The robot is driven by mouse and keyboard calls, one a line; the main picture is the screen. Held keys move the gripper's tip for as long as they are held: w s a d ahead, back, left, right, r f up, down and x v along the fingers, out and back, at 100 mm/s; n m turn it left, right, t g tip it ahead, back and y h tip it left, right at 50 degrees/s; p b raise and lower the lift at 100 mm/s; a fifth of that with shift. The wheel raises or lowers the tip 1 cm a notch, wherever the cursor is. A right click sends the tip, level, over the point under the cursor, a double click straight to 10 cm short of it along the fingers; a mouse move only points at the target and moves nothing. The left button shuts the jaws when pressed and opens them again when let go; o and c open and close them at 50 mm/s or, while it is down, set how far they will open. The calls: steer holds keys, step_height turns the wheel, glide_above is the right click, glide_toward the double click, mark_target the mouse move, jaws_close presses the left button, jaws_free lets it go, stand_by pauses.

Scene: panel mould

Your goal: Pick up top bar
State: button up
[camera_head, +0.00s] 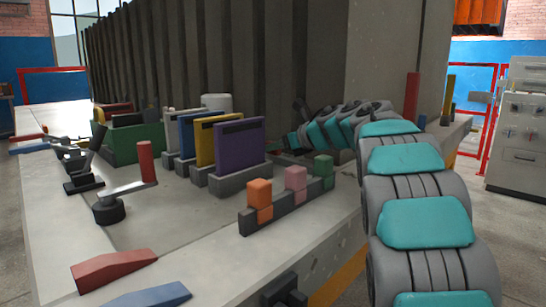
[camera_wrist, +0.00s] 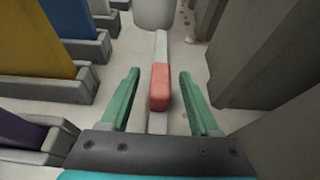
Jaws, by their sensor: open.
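A long pale grey bar with a red middle block (camera_wrist: 160,88) lies below my gripper in the wrist view; it looks like the top bar, though no label shows. My gripper (camera_wrist: 170,85) is open, with one green finger on each side of the red block and a gap on both sides. Whether the fingertips are level with the block is hard to tell. In the head view my arm reaches behind the purple panel (camera_head: 240,145), and the fingers and the bar are mostly hidden there.
Slotted panels, including a yellow one (camera_wrist: 20,48) and a blue one (camera_wrist: 70,14), stand left of my gripper. A white cylinder (camera_wrist: 155,12) stands at the bar's far end. A grey wall (camera_wrist: 285,120) is close on the right. Orange, pink and green blocks (camera_head: 295,178) sit near the table edge.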

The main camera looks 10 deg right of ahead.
steer(key=shift+c, duration=0.3)
jaws_close()
stand_by(1.0)
